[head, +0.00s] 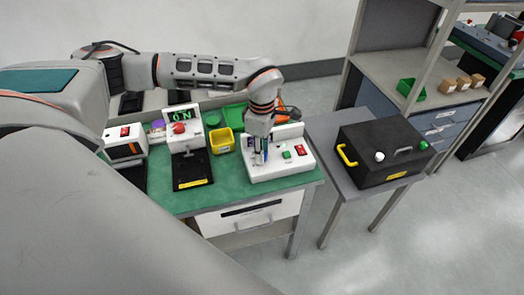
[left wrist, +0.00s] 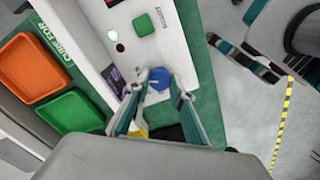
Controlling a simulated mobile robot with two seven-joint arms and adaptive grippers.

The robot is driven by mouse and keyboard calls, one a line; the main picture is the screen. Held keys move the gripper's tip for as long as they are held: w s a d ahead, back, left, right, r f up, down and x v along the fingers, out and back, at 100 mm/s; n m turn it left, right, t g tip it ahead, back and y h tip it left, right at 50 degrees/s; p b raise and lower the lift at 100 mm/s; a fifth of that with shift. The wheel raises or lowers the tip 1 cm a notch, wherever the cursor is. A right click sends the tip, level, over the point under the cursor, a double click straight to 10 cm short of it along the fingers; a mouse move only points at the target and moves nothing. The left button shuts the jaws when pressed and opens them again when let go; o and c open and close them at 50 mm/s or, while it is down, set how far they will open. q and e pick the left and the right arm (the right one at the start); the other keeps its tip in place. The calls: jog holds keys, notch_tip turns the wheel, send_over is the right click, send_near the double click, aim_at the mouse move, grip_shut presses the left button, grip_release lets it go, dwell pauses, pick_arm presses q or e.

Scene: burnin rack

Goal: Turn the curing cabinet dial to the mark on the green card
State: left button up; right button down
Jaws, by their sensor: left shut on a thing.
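The white curing cabinet (head: 265,176) stands at the right end of the green bench. Its blue dial (left wrist: 159,78) shows in the left wrist view, below the green button (left wrist: 143,25). My left gripper (head: 257,152) reaches down from above onto the cabinet's left part and is shut on the dial; its fingers (left wrist: 157,101) flank it. The dial's pointer and scale cannot be read. A green strip with white lettering (left wrist: 52,48) lies beside the trays, but no mark on it is legible. What seems to be my right gripper (left wrist: 262,62) shows at the right of the wrist view.
An orange tray (left wrist: 33,68) and a green tray (left wrist: 70,112) lie behind the cabinet. A yellow bin (head: 222,141) and a device with a red knob (head: 179,128) stand left of it. A black box (head: 380,150) sits on a separate grey table to the right.

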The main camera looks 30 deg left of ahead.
pick_arm(q)
jog(key=n, duration=0.9)
jog(key=shift+n, duration=0.3)
dwell(0.4)
jog(key=o, duration=1.1)
jog(key=shift+o, duration=0.2)
notch_tip(320, 180, up, 12)
